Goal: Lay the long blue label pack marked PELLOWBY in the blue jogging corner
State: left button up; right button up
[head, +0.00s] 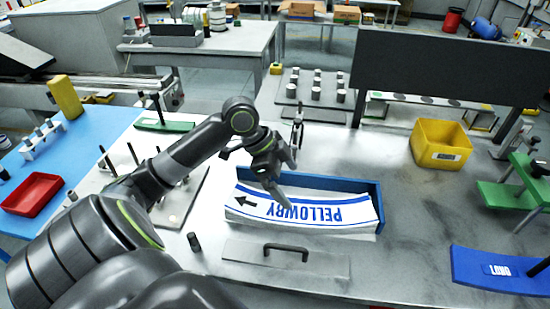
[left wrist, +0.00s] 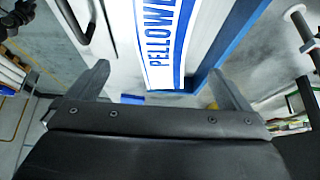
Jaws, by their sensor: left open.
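The long label pack marked PELLOWBY (head: 310,211) is white with blue bands, blue lettering and a black arrow at its left end. It lies in the blue jogging corner (head: 345,185), whose walls run along the back and right; its lettering is upside down in the head view. I cannot tell whether it touches both walls. My left gripper (head: 288,186) is open above the pack's left-middle part. In the left wrist view, the pack (left wrist: 165,45) lies beyond the spread fingers (left wrist: 163,88), with nothing held between them, and a blue wall (left wrist: 228,35) is beside it.
A flat plate with a black handle (head: 286,250) lies in front of the corner. A yellow bin (head: 440,144) stands at the back right, a blue piece (head: 500,270) at the front right and green shelves (head: 505,195) at the far right. Free table lies right of the corner.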

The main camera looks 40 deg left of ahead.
pick_arm(q)
jog(key=shift+v, duration=2.75)
jog(key=shift+r, duration=0.1)
